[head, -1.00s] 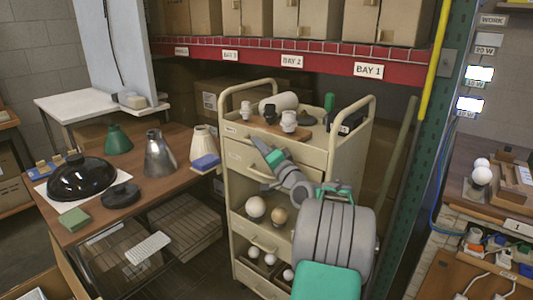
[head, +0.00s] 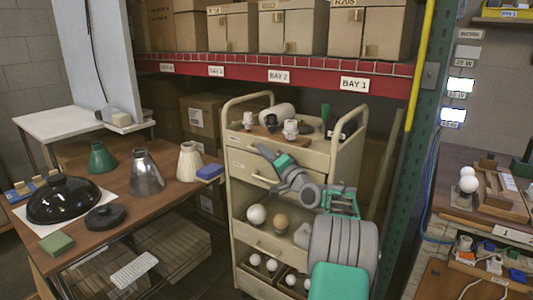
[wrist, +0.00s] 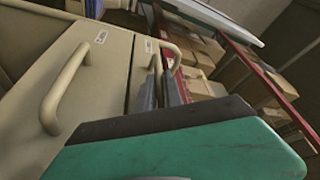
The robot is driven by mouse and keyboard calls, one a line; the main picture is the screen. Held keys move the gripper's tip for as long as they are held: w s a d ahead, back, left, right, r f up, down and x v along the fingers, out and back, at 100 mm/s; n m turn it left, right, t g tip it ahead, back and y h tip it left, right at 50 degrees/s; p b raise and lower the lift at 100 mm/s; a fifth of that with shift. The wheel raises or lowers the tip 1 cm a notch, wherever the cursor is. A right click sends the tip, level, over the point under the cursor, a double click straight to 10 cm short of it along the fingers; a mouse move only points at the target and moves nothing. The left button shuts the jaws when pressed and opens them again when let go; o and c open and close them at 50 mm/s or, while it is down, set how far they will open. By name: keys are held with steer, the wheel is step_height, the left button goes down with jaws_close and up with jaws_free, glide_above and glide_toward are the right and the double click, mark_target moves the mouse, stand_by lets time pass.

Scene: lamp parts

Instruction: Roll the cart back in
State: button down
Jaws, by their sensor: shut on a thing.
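The cream cart (head: 286,160) stands upright in front of the shelf bay, right of the brown table. Its top holds pale and dark lamp parts (head: 271,124); lower trays hold round bulbs (head: 257,215). My gripper (head: 264,153) is at the cart's upper front, shut on what looks like the top drawer's handle. The exact contact is partly hidden by the fingers. In the wrist view, the dark fingers (wrist: 158,88) are at the handle, and a second drawer handle (wrist: 72,88) shows free at the left.
The brown table (head: 128,205) with lamp shades (head: 146,174) stands close at the cart's left. A blue block (head: 210,172) sits at the gap between them. A green shelf post (head: 416,165) rises to the right. Cardboard boxes (head: 200,120) are behind the cart.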

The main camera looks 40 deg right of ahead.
steer(key=shift+d+r, duration=0.1)
steer(key=shift+r, duration=0.05)
steer(key=c, duration=1.9)
jaws_free()
steer(key=shift+c, duration=0.2)
steer(key=shift+o, duration=0.9)
steer(key=shift+w+d, duration=0.1)
steer(key=shift+d, duration=0.05)
steer(key=v, duration=0.8)
